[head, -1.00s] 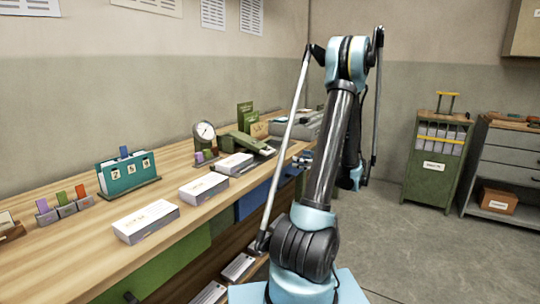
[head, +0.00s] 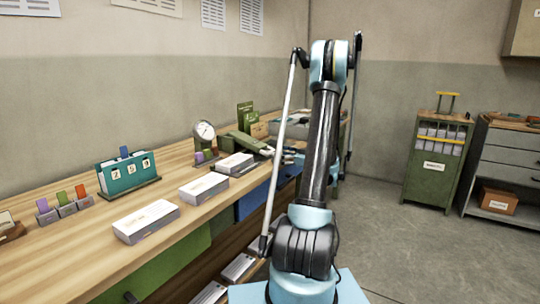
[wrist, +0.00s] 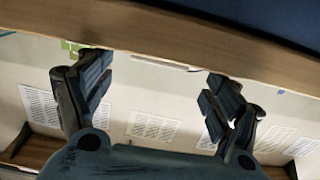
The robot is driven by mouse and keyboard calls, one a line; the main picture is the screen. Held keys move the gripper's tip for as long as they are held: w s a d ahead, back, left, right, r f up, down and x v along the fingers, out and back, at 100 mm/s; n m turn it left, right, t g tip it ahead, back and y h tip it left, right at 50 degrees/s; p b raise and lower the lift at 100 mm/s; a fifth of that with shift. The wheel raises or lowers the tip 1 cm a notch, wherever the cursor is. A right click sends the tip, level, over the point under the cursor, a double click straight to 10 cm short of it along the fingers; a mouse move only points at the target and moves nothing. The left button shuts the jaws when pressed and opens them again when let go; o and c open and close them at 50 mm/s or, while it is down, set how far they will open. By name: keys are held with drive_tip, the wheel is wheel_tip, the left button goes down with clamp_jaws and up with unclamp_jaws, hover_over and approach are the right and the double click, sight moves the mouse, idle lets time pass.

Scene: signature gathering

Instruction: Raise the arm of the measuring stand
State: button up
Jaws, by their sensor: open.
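The measuring stand, with a round white dial (head: 204,131) on a dark post, stands on the bench towards the wall in the head view. The stand cannot be made out in that view.
The wooden bench (head: 90,262) carries several white boxes (head: 146,220), a teal calendar holder (head: 128,174) and a green device (head: 250,144) beside the stand. In the wrist view the bench edge (wrist: 160,40) crosses above the fingers. A green cabinet (head: 432,185) stands right; the floor between is clear.

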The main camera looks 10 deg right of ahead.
sight(270, 152)
drive_tip(key=shift+x, duration=2.9)
drive_tip(key=c, duration=1.5)
